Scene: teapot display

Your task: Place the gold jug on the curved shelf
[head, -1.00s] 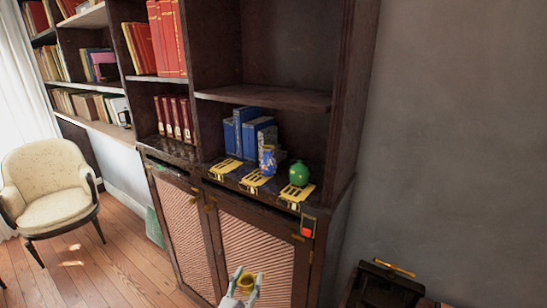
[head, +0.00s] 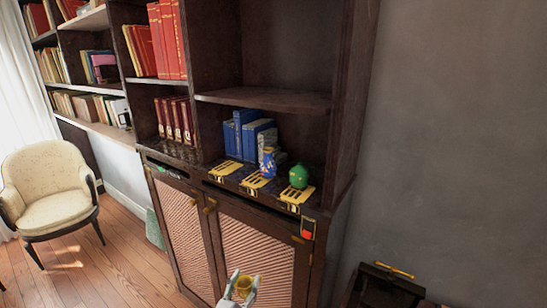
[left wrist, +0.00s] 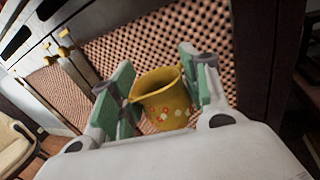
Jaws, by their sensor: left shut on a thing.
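The gold jug (left wrist: 165,103), yellow with small painted flowers, is between the green-padded fingers of my left gripper (left wrist: 158,92) in the left wrist view. The gripper is shut on it. In the head view the jug (head: 244,284) and my left gripper (head: 243,287) are low at the bottom edge, in front of the woven cabinet door and below the ledge. The shelf board (head: 265,98) above the ledge is empty, with a curved front edge. My right gripper is not in view.
On the cabinet ledge stand a blue vase (head: 268,162), a green pot (head: 298,176) and blue books (head: 246,135), with yellow plates (head: 257,180) along its front. A cream chair (head: 48,190) is at left. A dark piece of furniture (head: 385,285) is at lower right.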

